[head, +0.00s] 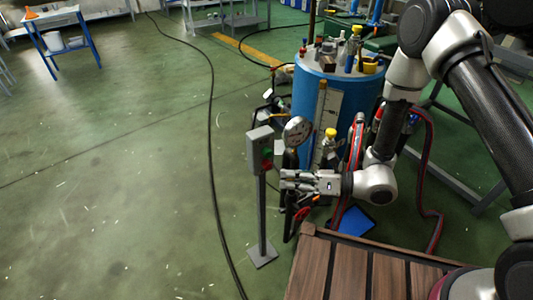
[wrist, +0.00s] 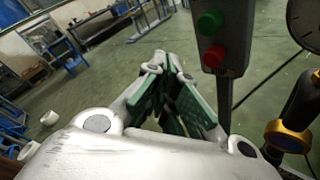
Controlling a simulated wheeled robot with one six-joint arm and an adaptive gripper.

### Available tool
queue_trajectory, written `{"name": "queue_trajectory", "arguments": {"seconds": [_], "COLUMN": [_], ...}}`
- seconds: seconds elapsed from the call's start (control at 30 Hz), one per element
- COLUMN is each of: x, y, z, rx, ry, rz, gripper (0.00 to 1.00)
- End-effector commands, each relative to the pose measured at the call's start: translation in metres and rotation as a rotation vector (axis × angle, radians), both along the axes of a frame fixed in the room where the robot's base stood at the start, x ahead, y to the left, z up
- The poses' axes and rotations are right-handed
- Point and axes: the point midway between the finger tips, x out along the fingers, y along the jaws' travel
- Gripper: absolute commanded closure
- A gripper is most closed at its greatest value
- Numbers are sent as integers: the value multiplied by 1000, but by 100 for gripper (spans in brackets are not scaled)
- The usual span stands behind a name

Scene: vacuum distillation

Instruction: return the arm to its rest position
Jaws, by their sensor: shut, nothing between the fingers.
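My gripper (head: 286,180) is shut and empty at the end of my arm, which reaches in from the right in the head view. It points left, beside the post of a grey control box (head: 259,140) and in front of the blue tank (head: 306,95). In the wrist view my gripper (wrist: 168,62) shows its fingers drawn together, with nothing between them. The control box (wrist: 212,60) stands just right of the fingers there, with a green button (wrist: 209,22) above a red button (wrist: 214,55). Whether the fingers touch the post cannot be told.
A pressure gauge (head: 297,131) and red-and-black hoses (head: 355,150) are close to my gripper. A wooden slatted platform (head: 340,262) lies below my arm. A black cable (head: 212,130) crosses the green floor, which is open at left. A blue-legged table (head: 58,30) stands far left.

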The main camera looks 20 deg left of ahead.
Motion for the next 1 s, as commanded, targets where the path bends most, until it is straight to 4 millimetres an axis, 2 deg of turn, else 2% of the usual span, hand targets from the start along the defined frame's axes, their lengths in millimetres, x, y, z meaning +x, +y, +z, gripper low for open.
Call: {"name": "queue_trajectory", "arguments": {"seconds": [0.43, 0.47, 0.57, 0.67, 0.7, 0.8, 0.9, 1.0], "x": [0, -3, -29, -64, -78, -101, -112, -114], "y": [0, -2, -14, -36, -47, -78, -111, -146], "z": [-1, -4, -11, -15, -11, 7, 28, 50], "rx": [-4, -13, -36, -49, -49, -34, -19, -7], "ry": [-28, -48, -95, -134, -163, -271, -404, -547], "rz": [5, 21, 133, 279, 353, 537, 702, 851], "gripper": [100, 100, 100, 100, 100, 100, 100, 100]}}
